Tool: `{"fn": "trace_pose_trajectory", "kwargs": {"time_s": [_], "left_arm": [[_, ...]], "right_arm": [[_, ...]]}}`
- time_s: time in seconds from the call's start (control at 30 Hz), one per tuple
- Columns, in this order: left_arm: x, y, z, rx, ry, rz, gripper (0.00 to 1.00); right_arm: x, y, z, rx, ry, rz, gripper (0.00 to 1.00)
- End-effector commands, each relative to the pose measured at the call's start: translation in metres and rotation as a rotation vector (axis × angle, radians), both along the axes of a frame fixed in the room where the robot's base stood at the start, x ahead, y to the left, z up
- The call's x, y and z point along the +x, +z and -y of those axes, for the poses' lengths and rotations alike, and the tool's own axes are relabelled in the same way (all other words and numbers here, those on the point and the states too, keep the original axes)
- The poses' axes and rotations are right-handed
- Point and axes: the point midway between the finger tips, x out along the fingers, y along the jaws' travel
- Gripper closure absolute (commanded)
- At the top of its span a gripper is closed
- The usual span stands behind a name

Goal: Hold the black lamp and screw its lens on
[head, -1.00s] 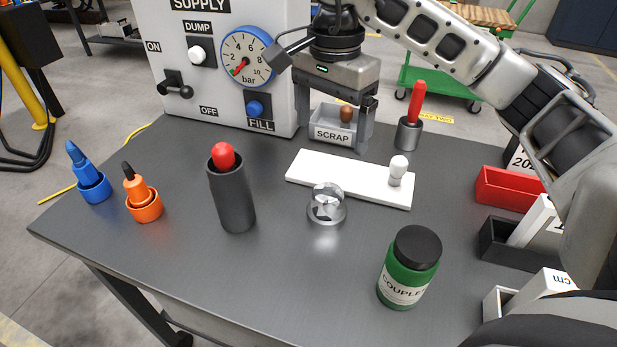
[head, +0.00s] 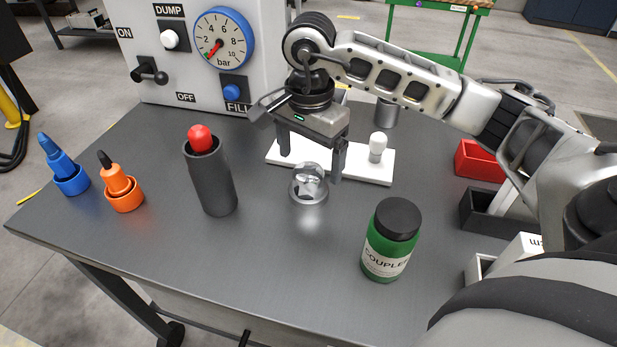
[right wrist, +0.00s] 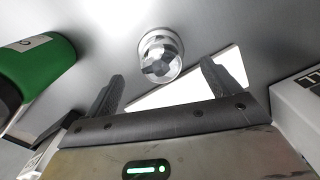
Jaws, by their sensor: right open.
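The black lamp seems to be the dark upright cylinder (head: 213,182) left of the table's middle, with a red rounded tip (head: 200,137) at its top. The lens seems to be the small clear and silver round piece (head: 309,186) lying on the table to its right; it also shows in the right wrist view (right wrist: 160,55), just beyond and between the fingers. My right gripper (head: 311,166) is open and empty, pointing down just behind the lens. Its two fingers show apart in the right wrist view (right wrist: 162,78). My left gripper is not in view.
A white board (head: 367,178) with a white knob (head: 377,147) lies behind the lens, partly under my right gripper. A green jar (head: 388,255) stands to the front right. Blue (head: 72,183) and orange (head: 126,200) holders stand at left. A red bin (head: 476,161) is at right.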

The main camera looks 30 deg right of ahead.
Motion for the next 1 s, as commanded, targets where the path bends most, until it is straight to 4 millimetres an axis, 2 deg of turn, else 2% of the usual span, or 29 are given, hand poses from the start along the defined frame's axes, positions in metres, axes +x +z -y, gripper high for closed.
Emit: {"fn": "trace_pose_trajectory", "kwargs": {"time_s": [0.37, 0.53, 0.7, 1.0], "left_arm": [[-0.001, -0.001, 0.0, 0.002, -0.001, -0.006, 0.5], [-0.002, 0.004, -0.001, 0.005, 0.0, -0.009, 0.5], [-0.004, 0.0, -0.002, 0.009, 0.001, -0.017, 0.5], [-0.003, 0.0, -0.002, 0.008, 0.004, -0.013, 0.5]], "right_arm": [[0.0, -0.004, 0.0, 0.001, -0.001, -0.001, 0.11], [0.0, -0.028, -0.002, 0.0, -0.001, -0.006, 0.11], [0.001, -0.049, -0.001, 0.001, -0.001, -0.001, 0.11], [0.001, -0.053, -0.001, 0.0, 0.0, 0.001, 0.11]]}}
